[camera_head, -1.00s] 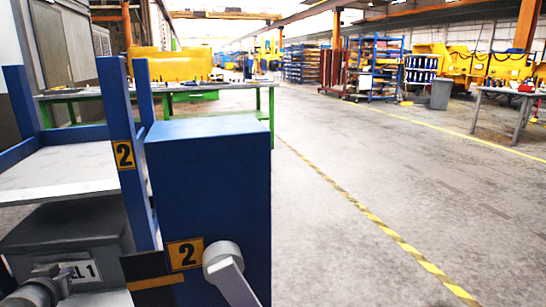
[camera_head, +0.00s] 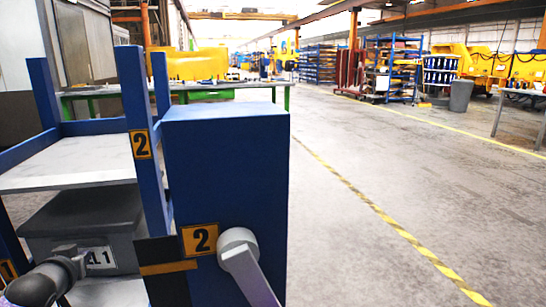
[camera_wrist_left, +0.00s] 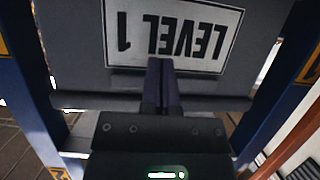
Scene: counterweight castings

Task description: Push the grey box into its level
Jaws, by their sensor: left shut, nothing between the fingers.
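The grey box (camera_head: 85,212) sits on the lower shelf of the blue rack, under the white upper shelf (camera_head: 70,161). Its front carries a white label, partly hidden in the head view; in the left wrist view the label (camera_wrist_left: 172,33) appears upside down and reads LEVEL 1. My left gripper (camera_wrist_left: 160,65) is shut and empty, its fingers pointing at the box front at the label's edge. It looks touching or nearly so; I cannot tell which. In the head view its dark body stands before the box at the lower left.
Blue rack posts (camera_head: 146,140) flank the box closely. A blue cabinet (camera_head: 230,165) with a 2 sign stands right of the rack. A green-legged table (camera_head: 200,90) is behind. The floor (camera_head: 390,170) to the right is open, with a yellow-black line.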

